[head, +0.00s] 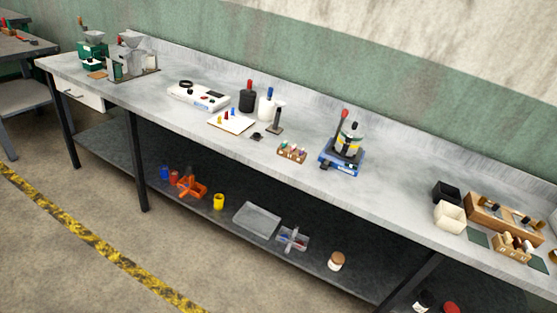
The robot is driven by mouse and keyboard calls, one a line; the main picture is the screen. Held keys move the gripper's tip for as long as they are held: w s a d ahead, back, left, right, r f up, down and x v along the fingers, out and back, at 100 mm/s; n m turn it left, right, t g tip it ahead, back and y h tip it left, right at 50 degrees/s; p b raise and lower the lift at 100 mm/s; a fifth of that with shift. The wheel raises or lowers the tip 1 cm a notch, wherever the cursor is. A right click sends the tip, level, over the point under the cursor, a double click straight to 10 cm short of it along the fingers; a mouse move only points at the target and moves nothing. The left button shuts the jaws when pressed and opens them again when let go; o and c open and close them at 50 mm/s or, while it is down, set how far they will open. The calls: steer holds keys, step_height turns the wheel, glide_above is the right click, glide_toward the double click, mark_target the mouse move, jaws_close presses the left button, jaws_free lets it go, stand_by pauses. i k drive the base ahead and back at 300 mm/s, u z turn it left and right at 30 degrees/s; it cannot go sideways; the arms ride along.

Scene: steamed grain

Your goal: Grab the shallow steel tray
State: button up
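A shallow grey steel tray (257,219) lies on the dark lower shelf of the long bench, near the middle of the head view. It looks rectangular and flat, and I see nothing in it. An orange rack and a yellow cup are to its left, and a divided clear holder is close to its right. My gripper is not in view.
The bench top (390,190) overhangs the shelf (115,150). Bench legs (136,160) stand along the front. The yellow cup (219,202), orange rack (191,187), divided holder (292,239) and brown-lidded jar (335,261) share the shelf. Floor in front is clear, with a yellow-black stripe (90,250).

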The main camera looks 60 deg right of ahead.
mark_target(258, 220)
steer(key=z, duration=0.05)
steer(key=i, duration=3.7)
steer(key=z, duration=0.05)
